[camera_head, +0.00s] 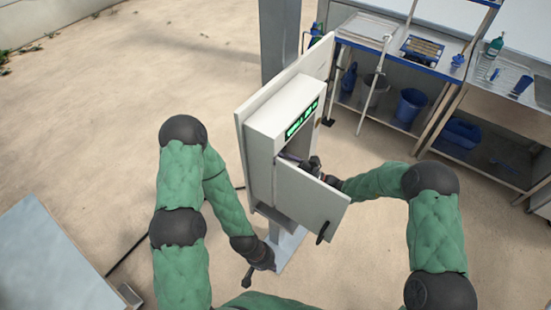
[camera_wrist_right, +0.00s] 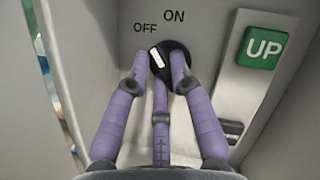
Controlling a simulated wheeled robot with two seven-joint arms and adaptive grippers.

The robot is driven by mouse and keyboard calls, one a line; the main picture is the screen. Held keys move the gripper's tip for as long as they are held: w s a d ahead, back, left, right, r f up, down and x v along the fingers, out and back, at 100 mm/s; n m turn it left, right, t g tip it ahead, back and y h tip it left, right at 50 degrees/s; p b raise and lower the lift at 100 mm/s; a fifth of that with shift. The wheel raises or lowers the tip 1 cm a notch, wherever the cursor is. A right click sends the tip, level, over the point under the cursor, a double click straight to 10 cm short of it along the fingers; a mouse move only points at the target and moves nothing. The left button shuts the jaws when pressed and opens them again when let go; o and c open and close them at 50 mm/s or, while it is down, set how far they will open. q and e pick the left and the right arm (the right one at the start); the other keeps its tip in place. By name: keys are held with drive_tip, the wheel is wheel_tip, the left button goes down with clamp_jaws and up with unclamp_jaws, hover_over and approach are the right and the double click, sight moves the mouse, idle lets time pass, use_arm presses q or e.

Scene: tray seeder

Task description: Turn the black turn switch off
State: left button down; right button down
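The black turn switch (camera_wrist_right: 170,68) is on the grey panel inside the cabinet (camera_head: 263,155). Its white mark points up and left, toward the printed OFF rather than ON. My right gripper (camera_wrist_right: 159,62) has its purple fingers spread around the switch, the right one overlapping it. I see a gap between the fingers, but contact is unclear. In the head view, my right gripper (camera_head: 311,164) reaches in behind the open cabinet door (camera_head: 312,197), and the switch is hidden. My left gripper (camera_head: 248,279) hangs low near the cabinet's foot, too small to read.
A green UP button (camera_wrist_right: 264,48) sits right of the switch. The door has a dark handle (camera_head: 322,232). A workbench with blue bins (camera_head: 408,106) stands at the back right. A grey surface (camera_head: 50,260) is at the lower left. The sandy floor on the left is clear.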

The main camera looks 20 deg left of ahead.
drive_tip(key=n+g+b, duration=0.1)
drive_tip(key=n+b, duration=0.1)
drive_tip(key=n, duration=0.1)
drive_tip(key=n+g+h+b, duration=0.1)
drive_tip(key=n+b, duration=0.2)
drive_tip(key=shift+w, duration=0.1)
drive_tip(key=c, duration=1.1)
unclamp_jaws()
drive_tip(key=v, duration=1.2)
drive_tip(key=shift+d+r, duration=0.1)
